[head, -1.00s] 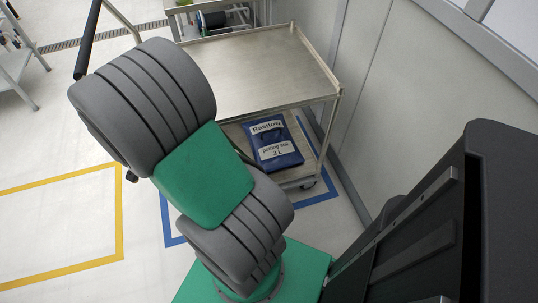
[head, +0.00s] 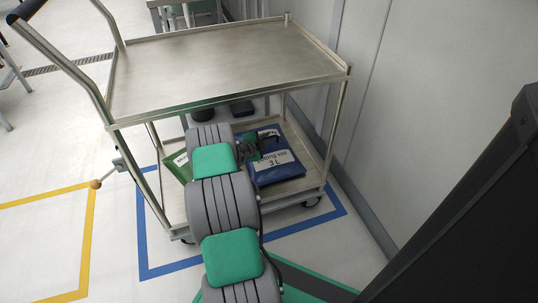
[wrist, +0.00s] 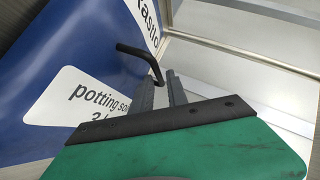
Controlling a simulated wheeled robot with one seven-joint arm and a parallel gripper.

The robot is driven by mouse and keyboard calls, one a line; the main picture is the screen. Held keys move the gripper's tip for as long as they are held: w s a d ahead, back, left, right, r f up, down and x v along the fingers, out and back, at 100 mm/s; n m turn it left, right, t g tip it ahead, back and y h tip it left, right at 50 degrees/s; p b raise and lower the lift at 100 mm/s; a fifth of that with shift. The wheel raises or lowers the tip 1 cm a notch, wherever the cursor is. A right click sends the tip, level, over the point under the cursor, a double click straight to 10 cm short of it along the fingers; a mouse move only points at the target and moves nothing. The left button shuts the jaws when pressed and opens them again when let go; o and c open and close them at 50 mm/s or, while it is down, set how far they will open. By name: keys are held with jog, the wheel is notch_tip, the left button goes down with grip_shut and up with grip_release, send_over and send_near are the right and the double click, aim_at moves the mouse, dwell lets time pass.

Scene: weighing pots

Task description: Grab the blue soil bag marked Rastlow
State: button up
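The blue soil bag (head: 284,177) lies on the cart's lower shelf, its white label reading "potting soil 3 L". In the wrist view the bag (wrist: 70,62) fills the left side, with part of the name "Rastlow" at the top. A black handle (wrist: 138,52) stands up from the bag and bends down towards my fingers. My gripper (wrist: 161,82) has its two grey fingers apart, with the handle's end at or between their tips. I cannot tell whether they touch it. In the head view my arm hides the bag's left part.
The steel cart's upper shelf (head: 215,68) is empty and overhangs the lower shelf (head: 172,205). A green bag (head: 178,166) lies left of my arm on the lower shelf. Cart posts stand at the corners. A grey wall (head: 410,110) is close on the right.

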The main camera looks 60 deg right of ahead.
aim_at(269, 137)
jog(key=b+x, duration=0.1)
jog(key=x, duration=0.2)
jog(key=shift+d+f, duration=0.15)
grip_shut()
dwell(1.0)
jog(key=shift+d+r, duration=0.1)
jog(key=shift+r, duration=0.25)
